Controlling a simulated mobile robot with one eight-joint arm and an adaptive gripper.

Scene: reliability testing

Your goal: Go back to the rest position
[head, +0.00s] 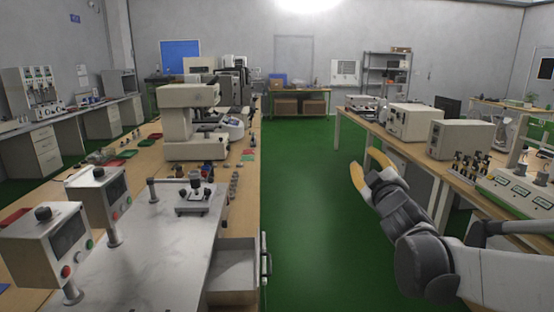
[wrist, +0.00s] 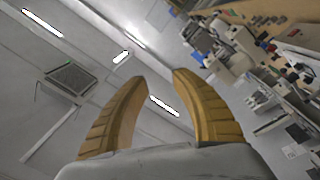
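My gripper (head: 366,168) is in the right half of the head view, raised over the green aisle between the two bench rows. Behind the fingers are the grey ceiling and lit lamps, so the gripper points upward at a tilt. It touches nothing that I can see.
A left bench (head: 150,150) bears a beige microscope-like machine (head: 190,125). A right bench (head: 400,148) with beige boxes (head: 412,122) stands close to my arm. The green floor (head: 305,200) between is clear.

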